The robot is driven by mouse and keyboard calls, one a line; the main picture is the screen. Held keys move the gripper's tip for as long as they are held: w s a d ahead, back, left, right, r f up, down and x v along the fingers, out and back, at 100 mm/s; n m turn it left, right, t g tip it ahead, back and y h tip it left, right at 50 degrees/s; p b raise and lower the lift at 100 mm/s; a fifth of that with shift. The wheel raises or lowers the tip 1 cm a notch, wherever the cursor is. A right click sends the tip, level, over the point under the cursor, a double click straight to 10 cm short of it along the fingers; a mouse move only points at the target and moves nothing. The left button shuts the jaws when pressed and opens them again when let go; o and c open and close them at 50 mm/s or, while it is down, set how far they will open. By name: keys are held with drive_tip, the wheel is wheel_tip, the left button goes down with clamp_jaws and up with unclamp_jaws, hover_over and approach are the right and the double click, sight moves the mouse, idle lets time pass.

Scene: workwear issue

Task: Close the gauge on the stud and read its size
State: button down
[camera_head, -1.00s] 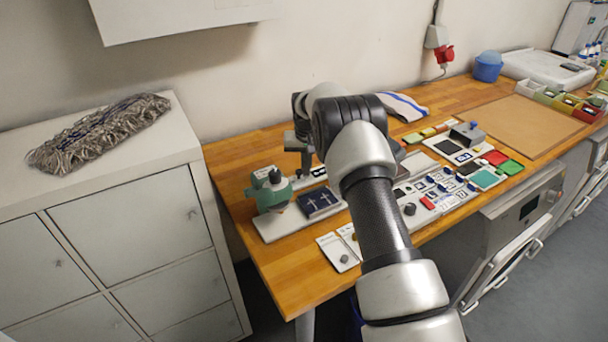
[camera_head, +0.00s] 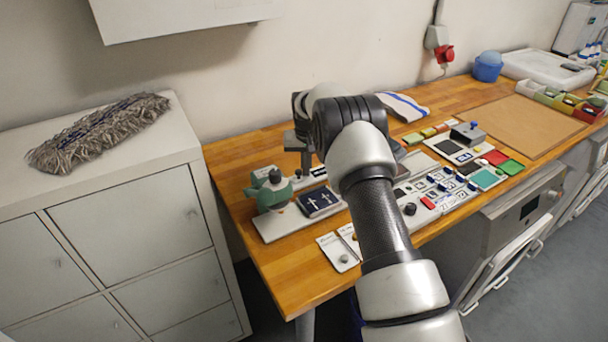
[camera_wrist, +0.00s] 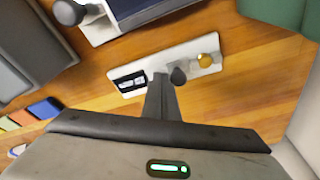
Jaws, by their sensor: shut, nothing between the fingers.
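In the wrist view a pale narrow plate (camera_wrist: 190,52) lies on the wooden bench. It carries a dark display or label (camera_wrist: 130,82) at its left and a round brass-coloured piece, likely the stud (camera_wrist: 205,60), at its right. A dark rounded knob (camera_wrist: 178,76), seemingly the gauge's slider, stands between them. My gripper (camera_wrist: 163,80) is shut and empty, its tips just left of the knob; I cannot tell whether they touch. Any reading is too small to make out. In the head view my gripper (camera_head: 307,170) reaches down by the plate, partly hidden by my arm.
Panels with knobs and coloured tiles (camera_head: 485,178) fill the bench to the right. A bare brown board (camera_head: 522,125) lies farther right. The bench's front left corner is clear.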

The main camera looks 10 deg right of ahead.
drive_tip(key=shift+w+d, duration=0.15)
drive_tip(key=shift+d, duration=0.2)
drive_tip(key=shift+r, duration=0.1)
wheel_tip(320, 180, up, 8)
drive_tip(key=p, duration=0.3)
drive_tip(key=shift+p, duration=0.35)
